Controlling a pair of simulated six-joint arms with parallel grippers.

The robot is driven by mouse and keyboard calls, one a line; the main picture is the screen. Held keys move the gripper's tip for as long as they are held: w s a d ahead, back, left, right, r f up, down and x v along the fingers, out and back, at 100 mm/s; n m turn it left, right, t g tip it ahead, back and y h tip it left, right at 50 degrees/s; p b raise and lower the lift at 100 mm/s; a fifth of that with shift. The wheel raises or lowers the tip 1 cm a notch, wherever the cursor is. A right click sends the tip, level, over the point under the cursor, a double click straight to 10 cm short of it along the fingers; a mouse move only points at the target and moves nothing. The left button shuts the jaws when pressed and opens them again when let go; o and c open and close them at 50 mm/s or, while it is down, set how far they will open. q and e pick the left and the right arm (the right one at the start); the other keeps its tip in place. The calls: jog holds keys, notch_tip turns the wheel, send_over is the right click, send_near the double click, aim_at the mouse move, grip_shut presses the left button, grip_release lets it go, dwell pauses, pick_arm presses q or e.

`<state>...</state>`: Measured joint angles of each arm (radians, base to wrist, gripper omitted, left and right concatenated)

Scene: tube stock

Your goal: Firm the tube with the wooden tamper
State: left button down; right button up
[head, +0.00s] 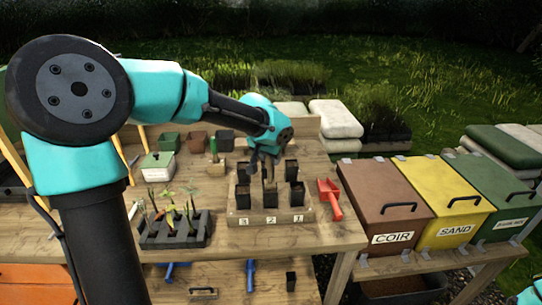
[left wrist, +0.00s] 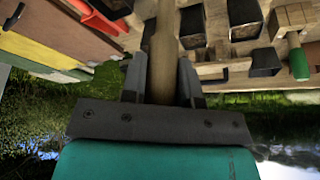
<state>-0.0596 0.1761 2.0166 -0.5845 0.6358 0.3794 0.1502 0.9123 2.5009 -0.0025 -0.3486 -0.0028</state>
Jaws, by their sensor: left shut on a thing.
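My left gripper (head: 266,160) points down over the wooden rack (head: 300,216) marked 3, 2, 1. It is shut on the wooden tamper (head: 269,186), a pale round stick that hangs roughly upright. The tamper also runs between the fingers in the left wrist view (left wrist: 163,50). Its lower end is at the middle front tube, above label 2; I cannot tell how deep it sits. Black square tubes stand in the rack, one at the front left (head: 242,197) and one at the front right (head: 297,193). My right gripper is out of view.
A red scoop (head: 330,197) lies right of the rack. A dark seedling tray (head: 176,231) stands to its left. A green-handled tool in a wooden block (head: 215,166) and pots are behind. Coir (head: 385,195), sand (head: 445,190) and green bins stand at the right.

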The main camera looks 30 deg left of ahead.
aim_at(271, 164)
pick_arm(q)
jog(key=shift+f, duration=1.6)
dwell(2.6)
jog(key=shift+r, duration=5.55)
